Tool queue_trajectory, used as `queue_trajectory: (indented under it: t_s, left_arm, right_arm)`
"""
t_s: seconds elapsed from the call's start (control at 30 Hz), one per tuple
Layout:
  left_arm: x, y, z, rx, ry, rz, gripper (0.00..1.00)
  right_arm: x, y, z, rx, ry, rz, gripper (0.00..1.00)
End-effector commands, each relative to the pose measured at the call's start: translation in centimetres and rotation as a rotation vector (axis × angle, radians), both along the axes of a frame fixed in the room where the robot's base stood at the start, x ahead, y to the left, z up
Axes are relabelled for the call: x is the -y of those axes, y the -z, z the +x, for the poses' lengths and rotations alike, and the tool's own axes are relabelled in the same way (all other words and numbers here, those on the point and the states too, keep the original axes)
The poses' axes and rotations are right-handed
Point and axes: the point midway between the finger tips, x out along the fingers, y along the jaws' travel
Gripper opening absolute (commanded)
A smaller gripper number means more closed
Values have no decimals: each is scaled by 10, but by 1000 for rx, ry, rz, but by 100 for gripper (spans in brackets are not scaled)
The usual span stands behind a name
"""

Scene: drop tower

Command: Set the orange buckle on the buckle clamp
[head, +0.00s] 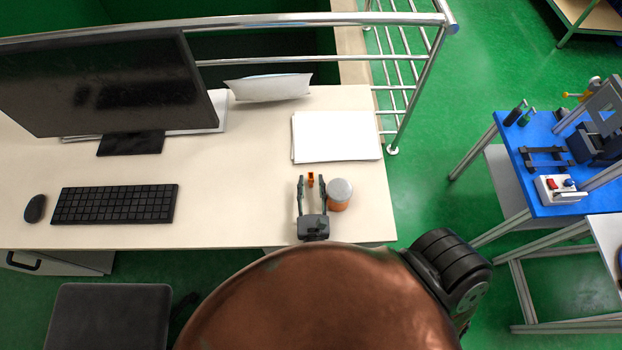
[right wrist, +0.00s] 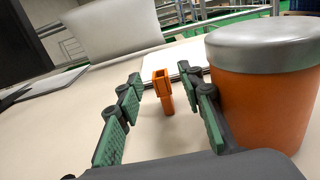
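The orange buckle (head: 310,180) stands on the beige desk near its right end. In the right wrist view the buckle (right wrist: 164,90) shows as an upright orange piece with a square, open-looking top. My right gripper (head: 311,182) is open, its green-padded fingers on either side of the buckle, with gaps to both. The fingers (right wrist: 162,95) also show in the right wrist view. I cannot make out the buckle clamp for certain; a black fixture (head: 547,158) lies on the blue table at the right. My left gripper is not in view.
An orange jar with a grey lid (head: 340,193) stands close beside my right gripper's right finger. Papers (head: 336,136), a keyboard (head: 115,204), a mouse (head: 36,208) and a monitor (head: 110,85) are on the desk. A metal railing (head: 405,90) runs behind. Green floor separates the desk from the blue table (head: 527,188).

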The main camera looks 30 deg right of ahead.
Motion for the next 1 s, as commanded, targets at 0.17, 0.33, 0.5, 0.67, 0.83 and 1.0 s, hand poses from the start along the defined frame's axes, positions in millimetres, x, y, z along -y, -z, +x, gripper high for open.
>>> queue_trajectory:
  t_s: [0.17,0.33,0.5,0.67,0.83,1.0]
  left_arm:
    - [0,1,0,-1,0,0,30]
    - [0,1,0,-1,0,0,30]
    - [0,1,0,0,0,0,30]
    - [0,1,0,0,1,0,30]
    - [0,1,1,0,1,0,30]
    - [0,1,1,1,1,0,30]
  right_arm:
    - [14,0,23,1,1,0,35]
    - [18,0,30,-1,0,-1,35]
    - [18,0,30,-1,0,-1,35]
    - [18,0,30,-1,0,-1,24]
    - [18,0,30,0,0,0,13]
    - [18,0,30,0,0,0,1]
